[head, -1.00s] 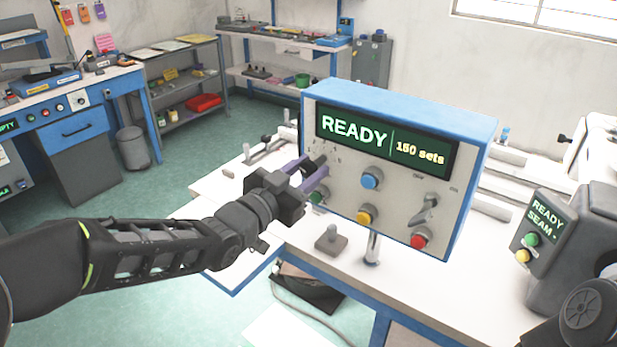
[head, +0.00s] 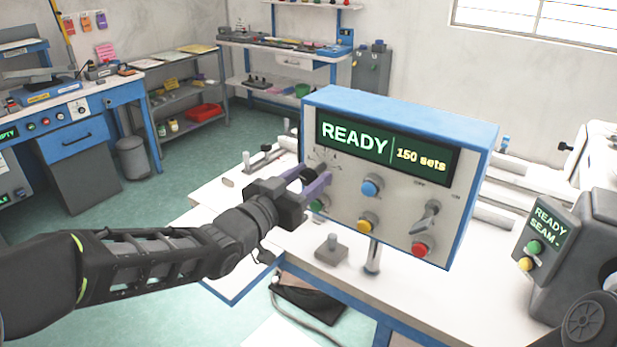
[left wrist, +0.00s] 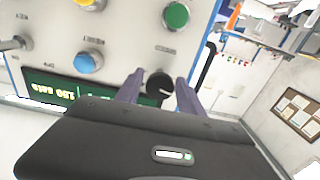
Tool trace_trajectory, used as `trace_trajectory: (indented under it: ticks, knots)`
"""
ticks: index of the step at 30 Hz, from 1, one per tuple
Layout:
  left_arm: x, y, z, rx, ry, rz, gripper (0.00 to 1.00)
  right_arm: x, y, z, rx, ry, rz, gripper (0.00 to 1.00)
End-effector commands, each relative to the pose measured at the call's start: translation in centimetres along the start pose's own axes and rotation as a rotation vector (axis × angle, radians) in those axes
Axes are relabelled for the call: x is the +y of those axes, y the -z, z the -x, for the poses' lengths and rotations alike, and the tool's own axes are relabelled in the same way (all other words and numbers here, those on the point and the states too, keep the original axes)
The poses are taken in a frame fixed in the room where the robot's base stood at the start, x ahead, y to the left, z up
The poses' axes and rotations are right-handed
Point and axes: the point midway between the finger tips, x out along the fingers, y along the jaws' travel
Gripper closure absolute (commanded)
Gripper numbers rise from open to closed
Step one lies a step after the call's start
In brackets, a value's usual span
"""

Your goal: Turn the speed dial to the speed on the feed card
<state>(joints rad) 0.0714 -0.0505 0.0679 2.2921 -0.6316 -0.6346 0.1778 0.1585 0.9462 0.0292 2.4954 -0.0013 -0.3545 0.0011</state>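The control box (head: 385,230) stands on the white bench with its screen (head: 384,147) reading "READY" and "150 sets". The black speed dial (left wrist: 160,84) is low in the left wrist view, with a pale pointer mark; its printed scale is too small to read. My left gripper (head: 318,180) is at the box's left side. In the left wrist view its two purple fingers (left wrist: 158,88) stand apart on either side of the dial, with narrow gaps. My right gripper is out of view. I cannot make out a feed card.
Close to the dial are a green button (left wrist: 176,15), a blue knob (head: 371,186) and a yellow knob (head: 367,222). A lever switch (head: 426,218) and red button (head: 422,248) are farther right. A grey machine with a "READY SEAM" screen (head: 546,222) stands at the right.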

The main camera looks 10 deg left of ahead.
Motion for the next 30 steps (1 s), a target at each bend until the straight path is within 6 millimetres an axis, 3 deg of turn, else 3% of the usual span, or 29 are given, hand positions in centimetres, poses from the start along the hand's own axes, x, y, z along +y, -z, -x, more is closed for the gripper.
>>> trace_trajectory:
  ticks: [3, 14, 30]
  knots:
    - [0.0, 0.0, 0.0, 0.000, 0.000, -0.001, 0.45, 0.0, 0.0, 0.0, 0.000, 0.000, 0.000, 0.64]
    - [0.0, 0.0, 0.5, 0.002, 0.001, -0.002, 0.45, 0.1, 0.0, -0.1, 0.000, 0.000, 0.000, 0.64]
    - [0.0, 0.0, 7.5, 0.001, 0.001, -0.001, 0.45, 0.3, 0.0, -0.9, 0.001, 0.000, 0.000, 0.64]
